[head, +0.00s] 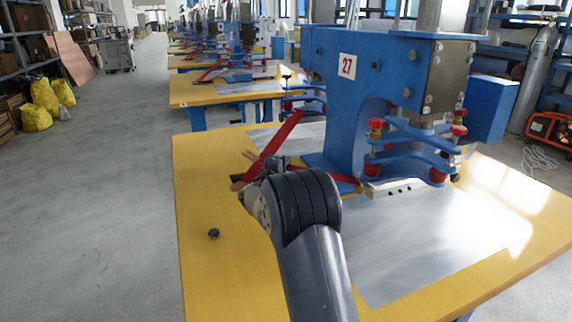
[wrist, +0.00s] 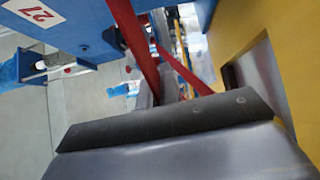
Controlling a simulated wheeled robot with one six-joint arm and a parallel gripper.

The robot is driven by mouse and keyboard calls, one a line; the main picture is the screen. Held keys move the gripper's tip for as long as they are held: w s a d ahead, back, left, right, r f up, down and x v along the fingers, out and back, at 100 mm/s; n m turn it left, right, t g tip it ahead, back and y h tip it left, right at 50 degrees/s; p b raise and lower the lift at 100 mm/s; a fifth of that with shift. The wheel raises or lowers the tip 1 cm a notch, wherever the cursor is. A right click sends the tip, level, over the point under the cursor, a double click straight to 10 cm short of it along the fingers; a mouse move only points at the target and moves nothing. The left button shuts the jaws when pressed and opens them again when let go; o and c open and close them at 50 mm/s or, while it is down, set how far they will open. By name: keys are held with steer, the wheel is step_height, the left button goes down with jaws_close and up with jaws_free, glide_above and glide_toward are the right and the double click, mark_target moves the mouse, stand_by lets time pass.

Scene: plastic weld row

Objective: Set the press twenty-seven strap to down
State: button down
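The press twenty-seven (head: 345,110) is a blue machine with a "27" plate (head: 347,66); that plate also shows at the upper left of the wrist view (wrist: 34,12). A red strap (head: 280,134) slopes from the press down to the left, its lower end close to my gripper (head: 255,175). A second red band (head: 338,177) runs low, partly behind my wrist. In the wrist view, the strap (wrist: 135,40) comes down to my grey fingers (wrist: 158,92). A gap shows between the fingers, but I cannot tell whether they grip the strap.
The press stands on a yellow table (head: 210,270) with a shiny metal sheet (head: 420,255). Similar presses on yellow tables stand in a row behind. The grey floor (head: 100,200) on the left is open.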

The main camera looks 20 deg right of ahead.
steer(key=shift+f, duration=0.1)
stand_by(0.4)
steer(key=f+n+b, duration=0.1)
steer(key=f+b, duration=0.1)
steer(key=f+n+b, duration=0.1)
steer(key=f+b, duration=0.1)
steer(key=f, duration=0.1)
steer(key=shift+s+d+f+g, duration=0.15)
steer(key=shift+s+d+g, duration=0.05)
steer(key=shift+g, duration=0.1)
steer(key=shift+s+d+f+n+b, duration=0.1)
steer(key=shift+s+f+n+b, duration=0.05)
steer(key=shift+f+n+b, duration=0.3)
steer(key=c, duration=1.6)
jaws_free()
steer(key=shift+r, duration=0.1)
steer(key=shift+c, duration=0.2)
steer(key=v, duration=1)
steer(key=shift+s+a, duration=0.25)
steer(key=shift+s, duration=0.05)
